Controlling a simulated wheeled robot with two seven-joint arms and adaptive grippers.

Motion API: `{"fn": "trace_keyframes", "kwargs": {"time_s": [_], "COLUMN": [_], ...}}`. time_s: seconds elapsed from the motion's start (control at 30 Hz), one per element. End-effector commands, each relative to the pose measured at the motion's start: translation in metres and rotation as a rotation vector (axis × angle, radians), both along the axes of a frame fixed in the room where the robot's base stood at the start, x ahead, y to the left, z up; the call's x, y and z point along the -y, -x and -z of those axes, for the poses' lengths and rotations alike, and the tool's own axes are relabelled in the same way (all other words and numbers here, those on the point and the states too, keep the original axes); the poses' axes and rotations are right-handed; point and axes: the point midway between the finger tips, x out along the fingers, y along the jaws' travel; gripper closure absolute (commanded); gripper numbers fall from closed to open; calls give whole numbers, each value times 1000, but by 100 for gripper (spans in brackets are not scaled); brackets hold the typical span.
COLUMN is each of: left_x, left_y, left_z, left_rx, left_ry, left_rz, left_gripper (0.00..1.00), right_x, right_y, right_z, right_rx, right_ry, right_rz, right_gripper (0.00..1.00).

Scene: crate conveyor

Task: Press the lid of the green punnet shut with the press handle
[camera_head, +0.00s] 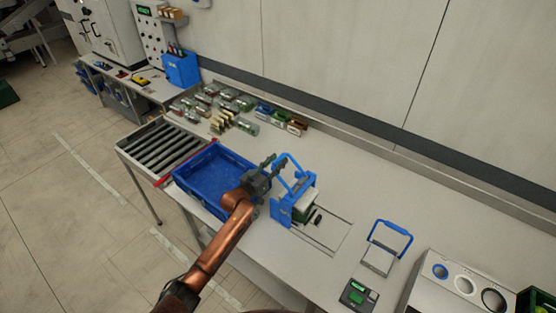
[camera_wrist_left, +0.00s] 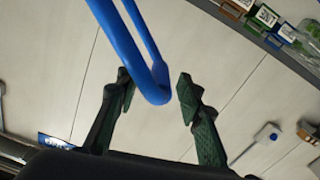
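The blue press (camera_head: 282,209) stands on the bench, right of the blue crate, with its raised blue press handle (camera_head: 299,185) on top. The green punnet (camera_head: 303,214) sits in the press, partly hidden by the blue frame; a pale lid (camera_head: 305,200) shows above it, and I cannot tell whether it is shut. My left gripper (camera_head: 271,165) is open beside the handle. In the left wrist view, the corner of the blue handle (camera_wrist_left: 146,78) shows between the open fingers (camera_wrist_left: 155,87), with gaps on both sides. My right gripper is not in view.
The blue crate (camera_head: 190,184) lies below my left arm, beside the roller conveyor (camera_head: 160,148). Several packed punnets (camera_head: 226,101) stand along the back. A scale-like plate with a blue handle (camera_head: 380,258) and a small green-screen device (camera_head: 357,295) stand to the right.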

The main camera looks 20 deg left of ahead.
Motion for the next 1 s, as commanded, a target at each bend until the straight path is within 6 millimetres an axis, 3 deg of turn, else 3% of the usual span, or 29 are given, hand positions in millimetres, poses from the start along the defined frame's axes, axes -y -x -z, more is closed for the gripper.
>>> {"fn": "trace_keyframes", "kwargs": {"time_s": [0.4, 0.9, 1.0], "left_x": [3, 3, 2], "left_y": [-8, -8, -7], "left_z": [1, 0, 0], "left_rx": [0, -1, -1], "left_ry": [1, 1, 1], "left_rz": [0, -1, -1], "left_gripper": [66, 100, 100], "right_x": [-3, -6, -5], "right_y": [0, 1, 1], "right_z": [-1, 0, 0], "right_rx": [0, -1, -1], "right_ry": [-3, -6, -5], "right_rz": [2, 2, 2], "right_gripper": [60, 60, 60]}}
